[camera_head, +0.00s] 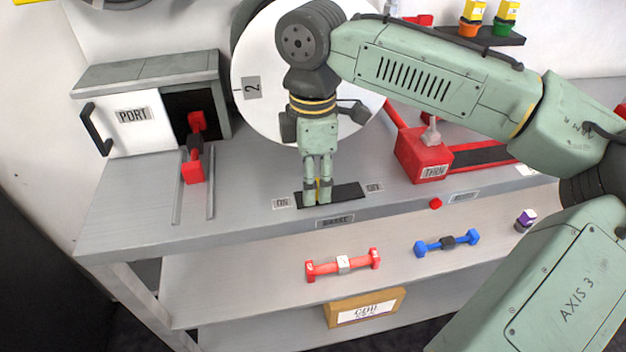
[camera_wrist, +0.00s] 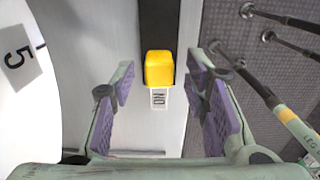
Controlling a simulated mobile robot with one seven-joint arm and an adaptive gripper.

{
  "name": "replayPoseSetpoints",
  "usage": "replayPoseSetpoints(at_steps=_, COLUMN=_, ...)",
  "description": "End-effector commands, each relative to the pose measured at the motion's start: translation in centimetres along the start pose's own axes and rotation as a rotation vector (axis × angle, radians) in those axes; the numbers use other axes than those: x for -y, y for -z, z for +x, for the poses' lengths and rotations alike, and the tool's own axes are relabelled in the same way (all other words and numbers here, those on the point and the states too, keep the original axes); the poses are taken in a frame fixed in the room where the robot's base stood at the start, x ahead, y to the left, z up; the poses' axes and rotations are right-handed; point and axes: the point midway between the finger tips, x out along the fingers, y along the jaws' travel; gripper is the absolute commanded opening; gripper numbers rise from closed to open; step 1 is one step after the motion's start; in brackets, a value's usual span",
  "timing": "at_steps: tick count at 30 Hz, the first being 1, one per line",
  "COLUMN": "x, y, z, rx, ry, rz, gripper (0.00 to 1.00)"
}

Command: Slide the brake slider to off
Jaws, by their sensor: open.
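The yellow brake slider knob (camera_wrist: 159,69) sits at the end of its black slot (camera_wrist: 158,25) beside the ON label (camera_wrist: 158,98) in the wrist view. In the head view the slot (camera_head: 347,190) runs along the bench front above the BRAKE label (camera_head: 335,221). A label at its left end (camera_head: 281,202) and one at its right end (camera_head: 374,187) are small there. My gripper (camera_head: 318,197) points down over the slot, mostly hiding the knob. In the wrist view my gripper (camera_wrist: 161,78) is open, with a purple-padded finger on each side of the knob and visible gaps.
A red THRN-like labelled block (camera_head: 424,155) stands right of the slot. A PORT box (camera_head: 133,114) with a red-handled slider (camera_head: 194,160) is at left. A white dial (camera_head: 262,120) is behind my gripper. Red (camera_head: 343,264) and blue (camera_head: 447,242) bars lie on the lower shelf.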

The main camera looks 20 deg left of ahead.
Motion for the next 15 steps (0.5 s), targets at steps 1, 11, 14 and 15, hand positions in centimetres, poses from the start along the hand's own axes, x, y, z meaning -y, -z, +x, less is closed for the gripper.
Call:
replayPoseSetpoints(at_steps=1, x=0.0, y=0.0, z=0.5, rx=0.001, ry=0.0, rz=0.0, gripper=0.42)
replayPoseSetpoints(at_steps=11, x=0.0, y=0.0, z=1.5, rx=0.0, ry=-0.002, rz=0.0, gripper=0.42)
replayPoseSetpoints(at_steps=14, x=0.0, y=0.0, z=1.5, rx=0.0, ry=-0.002, rz=0.0, gripper=0.41)
replayPoseSetpoints(at_steps=15, x=0.0, y=0.0, z=1.5, rx=0.0, ry=-0.002, rz=0.0, gripper=0.38)
